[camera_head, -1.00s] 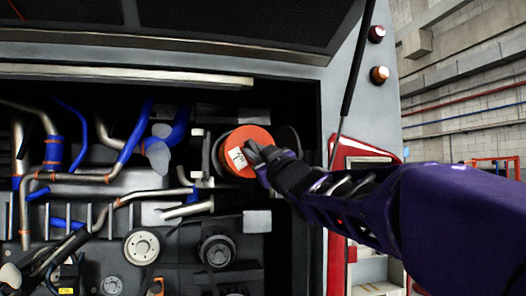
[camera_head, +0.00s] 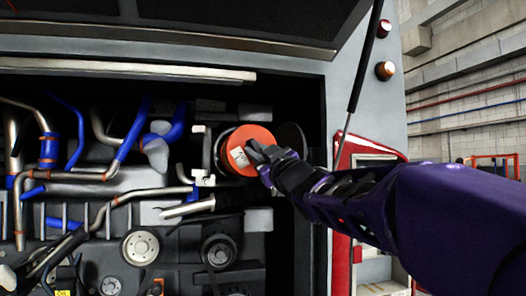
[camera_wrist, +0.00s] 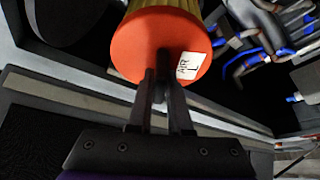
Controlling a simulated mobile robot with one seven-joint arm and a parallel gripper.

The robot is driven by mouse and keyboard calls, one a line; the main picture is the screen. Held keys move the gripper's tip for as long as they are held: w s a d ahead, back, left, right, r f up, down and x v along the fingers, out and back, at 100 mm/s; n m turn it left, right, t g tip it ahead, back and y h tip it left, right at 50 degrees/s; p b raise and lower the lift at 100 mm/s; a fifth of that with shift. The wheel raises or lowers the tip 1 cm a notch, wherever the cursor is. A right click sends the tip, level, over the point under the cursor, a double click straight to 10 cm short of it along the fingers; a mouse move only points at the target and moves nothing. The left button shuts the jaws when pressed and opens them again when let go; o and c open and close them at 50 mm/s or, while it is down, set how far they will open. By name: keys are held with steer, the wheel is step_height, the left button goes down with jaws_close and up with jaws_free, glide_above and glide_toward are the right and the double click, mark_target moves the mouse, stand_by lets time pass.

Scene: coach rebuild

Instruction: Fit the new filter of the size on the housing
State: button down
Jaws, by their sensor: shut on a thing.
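The filter (camera_head: 238,141) has a round orange-red end with a white label. In the wrist view the filter (camera_wrist: 137,45) shows its label, which reads "AIR L", and a strip of yellowish pleated body behind the end. My gripper (camera_head: 262,155) is shut on the middle of that end; in the wrist view the fingertips (camera_wrist: 162,85) meet on a dark grip there. The filter is at a dark round housing (camera_head: 217,148) in the engine bay, mostly hidden behind it. I cannot tell how far in it sits.
A dark round disc (camera_head: 294,141) stands right of the filter. Metal and blue pipes (camera_head: 130,130) crowd the left, with pulleys (camera_head: 141,247) below. A thin strut (camera_head: 363,70) rises at the bay's right edge.

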stand_by(0.4)
steer(key=shift+w+a+p, duration=0.2)
steer(key=shift+w+p, duration=0.05)
steer(key=shift+w, duration=0.45)
steer(key=shift+w+a+p, duration=0.2)
steer(key=shift+w+p, duration=0.1)
steer(key=shift+w, duration=0.35)
steer(key=shift+w+a+p, duration=0.2)
steer(key=shift+w+p, duration=0.05)
steer(key=shift+w, duration=0.45)
steer(key=shift+w+r, duration=0.1)
steer(key=shift+w+a+p, duration=0.3)
steer(key=shift+w+p, duration=0.25)
steer(key=shift+w, duration=0.45)
steer(key=shift+w+a+p, duration=0.3)
steer(key=shift+w+p, duration=0.2)
steer(key=shift+w, duration=0.5)
steer(key=shift+w+a+p, duration=0.3)
steer(key=shift+w+p, duration=0.25)
steer(key=shift+w, duration=0.45)
